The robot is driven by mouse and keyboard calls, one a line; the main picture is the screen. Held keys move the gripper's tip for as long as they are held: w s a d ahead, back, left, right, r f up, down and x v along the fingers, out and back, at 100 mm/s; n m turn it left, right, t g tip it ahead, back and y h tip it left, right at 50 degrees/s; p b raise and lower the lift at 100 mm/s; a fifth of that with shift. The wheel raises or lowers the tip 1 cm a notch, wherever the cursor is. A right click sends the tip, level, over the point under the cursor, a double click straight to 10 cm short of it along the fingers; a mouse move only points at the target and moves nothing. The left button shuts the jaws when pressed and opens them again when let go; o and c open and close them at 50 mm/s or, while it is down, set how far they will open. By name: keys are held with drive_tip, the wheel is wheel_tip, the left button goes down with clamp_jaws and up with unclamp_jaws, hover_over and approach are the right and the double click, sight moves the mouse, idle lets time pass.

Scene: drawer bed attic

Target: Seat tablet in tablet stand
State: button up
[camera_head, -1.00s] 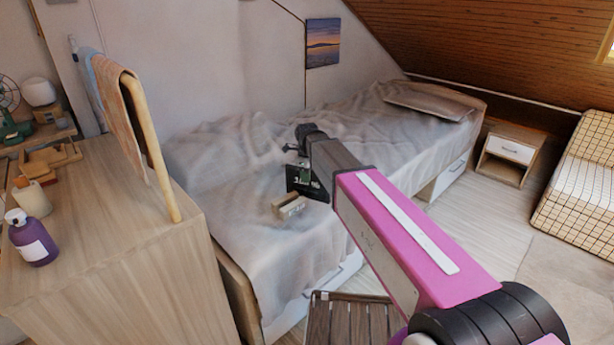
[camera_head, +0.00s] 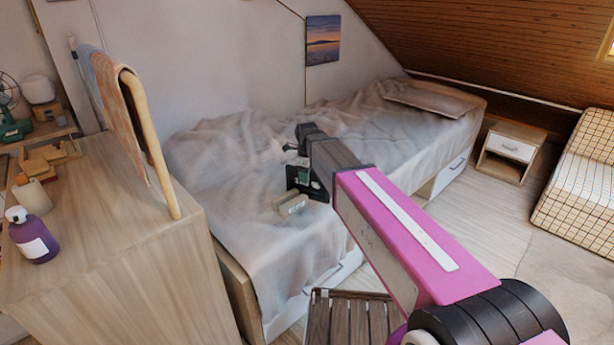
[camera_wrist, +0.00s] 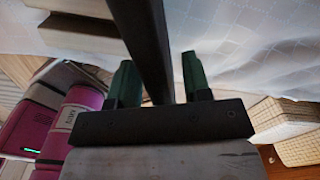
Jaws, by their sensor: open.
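My gripper (camera_wrist: 160,82) has two green fingers, which stand apart. A dark flat bar, which looks like the tablet (camera_wrist: 142,30) seen edge-on, runs between them in the wrist view, with a narrow gap at the right finger. In the head view the tablet (camera_head: 294,177) is a dark panel under my wrist, partly hidden by my arm. The tablet stand (camera_head: 292,206) is a small pale wooden block on the bed, just left of and below the panel. Pale wood with a dark strip, likely the stand (camera_wrist: 75,68), shows upper left in the wrist view. I cannot tell whether the tablet is in its slot.
The bed (camera_head: 230,180) has a rumpled grey cover. A wooden dresser (camera_head: 110,235) with a purple bottle (camera_head: 34,240) stands at the left. A slatted wooden seat (camera_head: 350,318) is at the front. A nightstand (camera_head: 510,155) and checked mattress (camera_head: 585,185) are at the right.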

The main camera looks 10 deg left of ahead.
wheel_tip(320, 180, up, 13)
idle(0.5)
